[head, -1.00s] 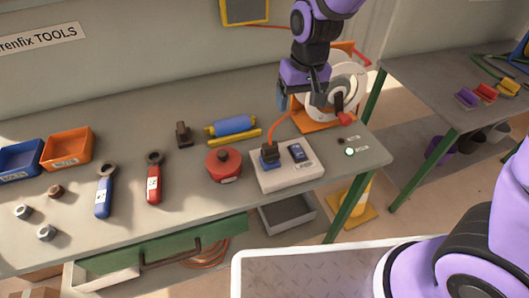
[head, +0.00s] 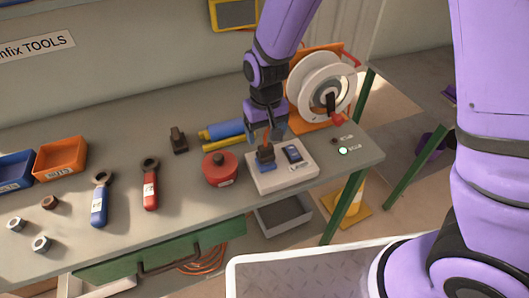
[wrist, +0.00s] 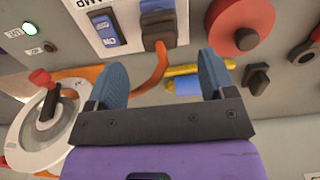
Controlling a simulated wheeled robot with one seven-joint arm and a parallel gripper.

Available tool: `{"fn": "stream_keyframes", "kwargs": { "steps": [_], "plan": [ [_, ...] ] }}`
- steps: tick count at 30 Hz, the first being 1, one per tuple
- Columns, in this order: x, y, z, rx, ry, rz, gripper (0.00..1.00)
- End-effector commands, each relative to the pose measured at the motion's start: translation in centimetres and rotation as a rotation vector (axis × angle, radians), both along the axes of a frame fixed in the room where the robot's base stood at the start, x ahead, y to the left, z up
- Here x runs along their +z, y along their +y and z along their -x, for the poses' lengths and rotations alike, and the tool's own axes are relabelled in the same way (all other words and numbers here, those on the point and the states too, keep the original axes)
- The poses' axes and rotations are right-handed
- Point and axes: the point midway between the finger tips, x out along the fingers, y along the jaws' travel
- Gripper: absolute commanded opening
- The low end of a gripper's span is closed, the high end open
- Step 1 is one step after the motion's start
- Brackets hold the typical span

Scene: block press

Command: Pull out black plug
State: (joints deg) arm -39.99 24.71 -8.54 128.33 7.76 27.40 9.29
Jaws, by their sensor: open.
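The black plug (head: 265,153) sits in a blue socket (head: 266,164) on a white box (head: 288,178) on the bench. An orange cable leaves the plug, showing clearly in the wrist view (wrist: 150,72). My gripper (head: 264,139) is directly above the plug, pointing down, and partly hides its top and the cable. In the wrist view, my gripper (wrist: 163,70) has its two blue fingers wide apart and empty. The plug (wrist: 158,28) appears just past the fingertips, between their lines, with the cable running between the fingers.
A dark blue switch (head: 293,154) is beside the socket on the box. A red round container (head: 220,170) stands close on the left. A white cable reel (head: 322,88) is behind right. The bench's front edge is near.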

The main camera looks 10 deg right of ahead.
Motion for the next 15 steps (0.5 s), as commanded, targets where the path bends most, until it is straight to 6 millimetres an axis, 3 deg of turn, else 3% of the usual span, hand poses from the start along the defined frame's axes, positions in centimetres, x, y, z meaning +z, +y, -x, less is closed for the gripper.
{"fn": "stream_keyframes", "kwargs": {
  "steps": [15],
  "plan": [
    [-5.9, -0.1, 0.0, 0.000, 0.004, 0.002, 0.77]
  ]
}}
